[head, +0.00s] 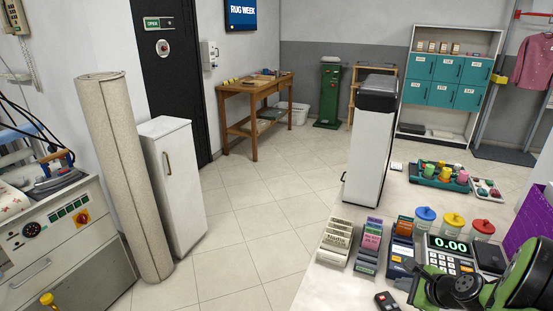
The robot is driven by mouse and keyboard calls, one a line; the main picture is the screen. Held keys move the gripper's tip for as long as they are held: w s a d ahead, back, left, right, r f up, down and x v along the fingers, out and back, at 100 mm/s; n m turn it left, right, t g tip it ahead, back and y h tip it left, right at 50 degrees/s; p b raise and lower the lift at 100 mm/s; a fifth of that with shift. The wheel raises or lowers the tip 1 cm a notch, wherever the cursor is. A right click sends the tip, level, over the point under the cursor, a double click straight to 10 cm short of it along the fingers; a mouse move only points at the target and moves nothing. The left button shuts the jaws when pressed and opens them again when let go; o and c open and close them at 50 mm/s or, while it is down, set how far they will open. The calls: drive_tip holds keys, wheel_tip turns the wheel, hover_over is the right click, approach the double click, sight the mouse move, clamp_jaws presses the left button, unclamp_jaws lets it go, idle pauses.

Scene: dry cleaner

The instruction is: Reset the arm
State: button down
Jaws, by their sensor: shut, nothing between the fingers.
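My arm (490,282), black with green parts, reaches in at the bottom right of the head view, above the counter. Its end, my gripper (413,268), appears as a small dark shape at the arm's left side, in front of the cash register. It is shut and I see nothing held in it. The fingers are small and partly lost against the dark items behind them.
The white counter (335,285) holds card racks (335,240), lidded jars (453,225), a register display (447,246) and a tray of spools (440,177). A purple item (530,225) stands at the right. A rolled rug (125,180) and white cabinet (172,185) stand left. The tiled floor between is clear.

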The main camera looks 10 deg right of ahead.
drive_tip(key=s+a+r+n+g+p, duration=0.2)
drive_tip(key=a+r+n, duration=0.55)
drive_tip(key=a, duration=0.25)
drive_tip(key=s+a+r+n+g+p, duration=0.1)
drive_tip(key=s+a+r+n+p, duration=0.15)
drive_tip(key=a+r+n, duration=0.55)
drive_tip(key=s+a+r+n, duration=0.3)
drive_tip(key=s+n, duration=0.1)
drive_tip(key=s, duration=0.3)
drive_tip(key=s+a+r+n+h+p, duration=0.1)
drive_tip(key=s+a+r+n, duration=0.2)
drive_tip(key=s, duration=0.4)
drive_tip(key=shift+s+a+n, duration=0.4)
drive_tip(key=shift+a+n, duration=0.25)
drive_tip(key=shift+n, duration=0.5)
